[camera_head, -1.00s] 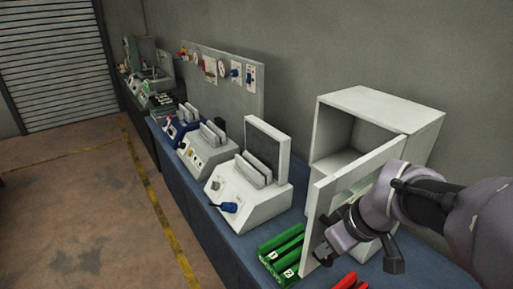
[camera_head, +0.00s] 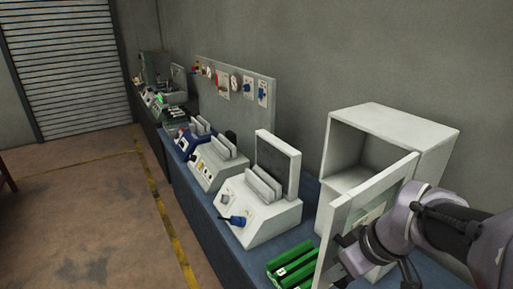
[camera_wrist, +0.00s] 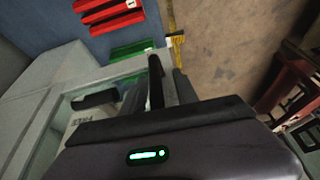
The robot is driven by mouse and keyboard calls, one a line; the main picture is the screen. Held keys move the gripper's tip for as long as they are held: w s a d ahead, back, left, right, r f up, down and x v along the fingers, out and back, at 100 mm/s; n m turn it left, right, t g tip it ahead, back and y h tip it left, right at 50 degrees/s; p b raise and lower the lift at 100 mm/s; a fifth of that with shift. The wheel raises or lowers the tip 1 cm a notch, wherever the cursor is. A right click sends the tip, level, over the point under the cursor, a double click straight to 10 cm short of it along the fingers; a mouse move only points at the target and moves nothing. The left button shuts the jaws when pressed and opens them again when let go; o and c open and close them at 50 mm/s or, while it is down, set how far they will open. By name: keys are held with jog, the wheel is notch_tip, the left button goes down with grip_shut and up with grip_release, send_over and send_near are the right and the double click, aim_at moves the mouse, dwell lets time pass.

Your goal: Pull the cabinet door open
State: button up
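The cabinet (camera_head: 408,124) is a pale grey box on the bench at the right, and its inside shows. Its door (camera_head: 343,222) stands swung out, well away from the box. My gripper (camera_head: 345,247) is at the door's free edge, on the near side. In the wrist view the two fingers (camera_wrist: 168,85) are close together beside the door's edge (camera_wrist: 125,68). I cannot tell whether they clamp the edge or only touch it. A dark piece (camera_wrist: 95,99) and part of a label show on the door.
Green racks (camera_head: 290,268) lie on the blue bench (camera_head: 215,222) by the door's lower edge. A red rack (camera_wrist: 110,14) lies near them. A grey bench device (camera_head: 258,208) stands left of the cabinet. The floor (camera_head: 95,220) left of the bench is clear.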

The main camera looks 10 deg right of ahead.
jog(key=p+v, duration=0.4)
jog(key=v, duration=1.3)
jog(key=shift+s+r, duration=0.15)
jog(key=s+a+f+m+b, duration=0.1)
jog(key=a+f+m+b, duration=0.2)
jog(key=f+b, duration=0.4)
jog(key=s+a+f+m+t+b, duration=0.1)
jog(key=a+f+m+b, duration=0.2)
jog(key=f, duration=1)
jog(key=s+a+f+m+b, duration=0.2)
jog(key=a+f+b, duration=0.6)
jog(key=b, duration=0.5)
notch_tip(320, 180, down, 2)
jog(key=shift+a+f+m+t, duration=0.25)
jog(key=shift+m+t, duration=0.15)
jog(key=shift+m, duration=0.2)
